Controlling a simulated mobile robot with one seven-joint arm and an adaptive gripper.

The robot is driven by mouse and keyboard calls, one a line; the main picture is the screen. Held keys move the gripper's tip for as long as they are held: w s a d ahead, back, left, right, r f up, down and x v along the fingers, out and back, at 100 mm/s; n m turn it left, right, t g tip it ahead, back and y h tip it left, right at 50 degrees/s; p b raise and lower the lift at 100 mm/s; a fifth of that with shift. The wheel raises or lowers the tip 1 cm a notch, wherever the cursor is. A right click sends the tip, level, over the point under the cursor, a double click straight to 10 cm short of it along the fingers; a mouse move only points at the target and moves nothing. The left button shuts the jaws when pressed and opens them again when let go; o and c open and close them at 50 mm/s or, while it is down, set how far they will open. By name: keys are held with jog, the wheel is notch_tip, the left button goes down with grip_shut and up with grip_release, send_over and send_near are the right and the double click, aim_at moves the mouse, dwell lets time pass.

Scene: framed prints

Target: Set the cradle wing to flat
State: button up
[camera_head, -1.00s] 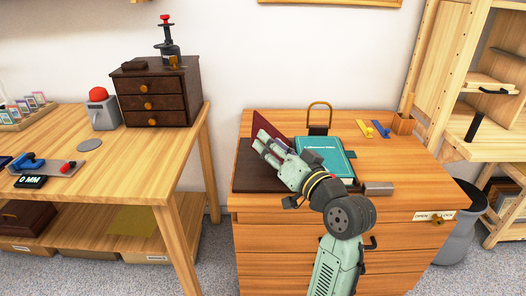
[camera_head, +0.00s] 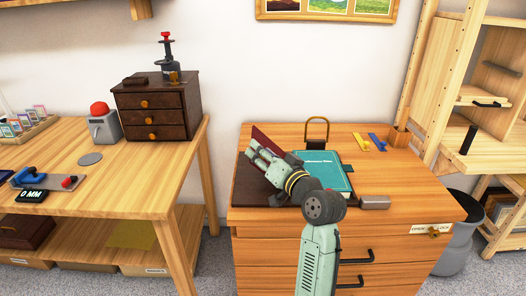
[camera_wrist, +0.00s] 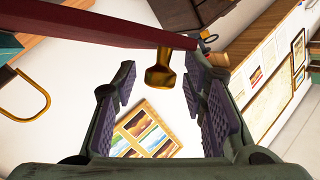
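The cradle wing (camera_head: 271,143) is a dark red panel that stands tilted up at the left of the teal book (camera_head: 323,168). In the wrist view the wing (camera_wrist: 95,24) crosses the top as a red bar. A brass knob (camera_wrist: 160,70) shows under it, between my fingers in the picture. My gripper (camera_head: 255,150) is beside the wing, over a dark brown board (camera_head: 247,190). In the wrist view my gripper (camera_wrist: 159,78) is open, with nothing clamped. Contact with the knob or wing cannot be told. My gripper hides part of the wing.
A wooden cabinet (camera_head: 385,218) carries the cradle. A brass loop (camera_head: 317,126) stands behind the book, and a grey block (camera_head: 374,202) lies at its right. Yellow (camera_head: 362,142) and blue (camera_head: 378,141) strips lie at the back right. The right part of the top is mostly clear.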

grip_shut()
dwell(0.6)
jog(key=shift+w+d+f, duration=0.1)
